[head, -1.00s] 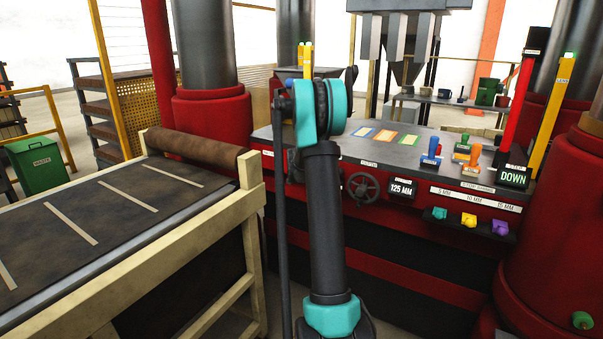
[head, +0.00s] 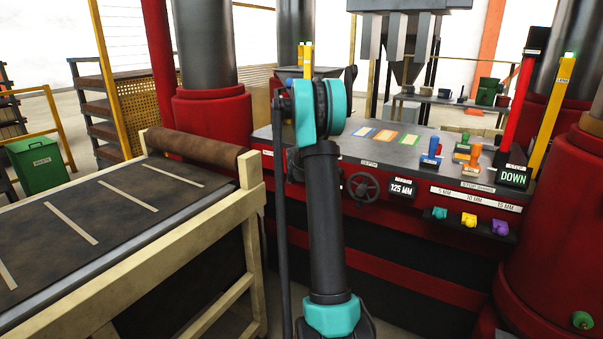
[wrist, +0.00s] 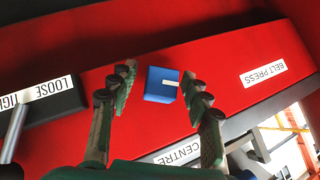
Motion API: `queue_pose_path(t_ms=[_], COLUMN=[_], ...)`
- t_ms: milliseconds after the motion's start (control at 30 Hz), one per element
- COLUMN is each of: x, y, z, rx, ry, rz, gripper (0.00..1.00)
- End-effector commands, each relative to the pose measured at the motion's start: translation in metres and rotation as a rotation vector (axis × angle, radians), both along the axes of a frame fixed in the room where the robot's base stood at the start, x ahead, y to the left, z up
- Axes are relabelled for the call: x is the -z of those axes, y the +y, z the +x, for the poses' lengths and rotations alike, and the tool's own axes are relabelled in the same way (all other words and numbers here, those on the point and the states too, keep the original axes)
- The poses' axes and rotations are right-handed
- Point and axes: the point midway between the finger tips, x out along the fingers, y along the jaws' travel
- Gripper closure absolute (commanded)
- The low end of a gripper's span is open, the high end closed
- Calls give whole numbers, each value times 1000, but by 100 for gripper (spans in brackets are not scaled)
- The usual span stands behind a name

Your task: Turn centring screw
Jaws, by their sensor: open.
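In the wrist view, a blue square block (wrist: 161,85) with a white mark on its face sits on a red panel (wrist: 215,60); it looks like the centring screw. A white label reading CENTRE (wrist: 180,152) is on the edge below it. My gripper (wrist: 160,79) is open, with one finger on each side of the block in the picture. I cannot tell whether the fingertips reach around it or stop short. In the head view, my arm hides the gripper and the block.
A dark plate marked LOOSE and partly TIGHT (wrist: 45,100), with a metal rod (wrist: 14,132), lies left of the fingers. A BELT PRESS label (wrist: 263,73) is at right. In the head view, a handwheel (head: 362,187) and coloured knobs (head: 469,220) are right of my arm; a conveyor (head: 95,220) is left.

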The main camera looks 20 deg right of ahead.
Motion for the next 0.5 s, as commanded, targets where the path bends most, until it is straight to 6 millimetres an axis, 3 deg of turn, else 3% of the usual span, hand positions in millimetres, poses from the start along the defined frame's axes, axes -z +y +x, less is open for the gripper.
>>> queue_pose_path(t_ms=[233,500], x=[-10,-38], y=[5,22], z=[-11,-45], rx=[-1,-1], ry=[-1,1], rz=[0,-1], gripper=[52,52])
